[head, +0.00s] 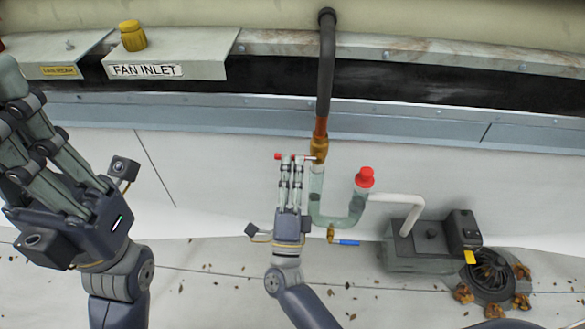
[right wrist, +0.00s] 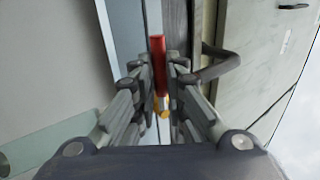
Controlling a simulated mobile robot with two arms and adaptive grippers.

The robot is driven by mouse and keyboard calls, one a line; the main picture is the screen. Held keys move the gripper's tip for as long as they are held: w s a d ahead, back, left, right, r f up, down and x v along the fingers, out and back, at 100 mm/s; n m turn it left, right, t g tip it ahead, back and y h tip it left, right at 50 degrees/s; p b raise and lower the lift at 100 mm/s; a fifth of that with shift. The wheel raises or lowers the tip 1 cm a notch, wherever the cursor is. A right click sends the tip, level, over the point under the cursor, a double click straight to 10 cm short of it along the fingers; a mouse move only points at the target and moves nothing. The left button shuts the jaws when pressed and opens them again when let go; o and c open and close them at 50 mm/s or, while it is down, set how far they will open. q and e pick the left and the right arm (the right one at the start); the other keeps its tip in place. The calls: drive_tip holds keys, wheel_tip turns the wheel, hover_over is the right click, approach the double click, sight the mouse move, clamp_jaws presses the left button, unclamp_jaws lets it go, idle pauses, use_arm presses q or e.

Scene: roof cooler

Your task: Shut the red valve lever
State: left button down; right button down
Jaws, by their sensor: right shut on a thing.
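The red valve lever (head: 278,156) sticks out to the left from a brass valve (head: 319,148), crosswise to the upright pipe in the head view. My right gripper (head: 291,161) is shut on the lever, with its fingers pointing up the picture. In the right wrist view the red lever (right wrist: 158,60) runs between the two fingers (right wrist: 160,75), with yellow brass (right wrist: 163,105) just below. The fingers hide part of the lever. My left gripper (head: 22,125) is at the far left, away from the valve; its fingertips are partly cut off.
Below the valve is a clear U-shaped trap (head: 335,218) with a red cap (head: 364,177). A blue-handled drain valve (head: 346,242) hangs under it. A grey pump box (head: 430,245) and a leaf-edged drain (head: 490,275) are at right. A dark pipe (head: 326,60) rises above.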

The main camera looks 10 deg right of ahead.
drive_tip(key=c, duration=1.6)
unclamp_jaws()
drive_tip(key=shift+c, duration=0.2)
drive_tip(key=shift+f, duration=0.1)
drive_tip(key=v, duration=0.7)
drive_tip(key=shift+s, duration=0.25)
